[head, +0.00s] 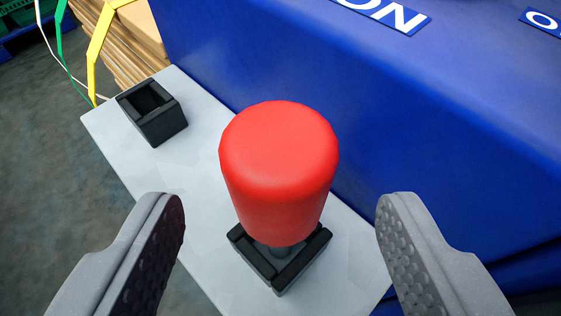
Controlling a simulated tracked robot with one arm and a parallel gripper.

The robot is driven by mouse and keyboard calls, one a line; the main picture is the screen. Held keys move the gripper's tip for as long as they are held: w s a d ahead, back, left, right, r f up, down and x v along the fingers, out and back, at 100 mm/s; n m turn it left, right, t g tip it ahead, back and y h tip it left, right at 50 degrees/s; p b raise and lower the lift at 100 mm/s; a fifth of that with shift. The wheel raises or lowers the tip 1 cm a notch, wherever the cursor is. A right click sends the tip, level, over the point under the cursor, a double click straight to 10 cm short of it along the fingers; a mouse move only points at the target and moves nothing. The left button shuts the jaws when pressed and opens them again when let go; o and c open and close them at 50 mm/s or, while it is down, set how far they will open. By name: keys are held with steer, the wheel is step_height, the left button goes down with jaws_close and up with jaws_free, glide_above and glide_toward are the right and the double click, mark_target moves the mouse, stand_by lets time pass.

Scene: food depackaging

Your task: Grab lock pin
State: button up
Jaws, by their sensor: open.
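The lock pin, with a large red cylindrical head (279,165), stands upright in a black square holder (250,254) on a light grey shelf. A short piece of dark shaft shows under the red head. My gripper (280,215) is open, with one grey finger to the left of the pin and one to the right. Neither finger touches the pin, and there is clear space on both sides. The lower part of the pin is hidden inside the holder.
A second, empty black holder (152,112) sits on the grey shelf (205,160) at the upper left. A blue machine wall (430,130) with white lettering rises behind and right of the pin. Stacked cardboard (125,45) and yellow, green and white lines are at the upper left.

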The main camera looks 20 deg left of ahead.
mark_target(277, 224)
steer(key=shift+p+x, duration=0.4)
steer(key=shift+x, duration=1.9)
steer(key=shift+f, duration=0.1)
steer(key=c, duration=1.1)
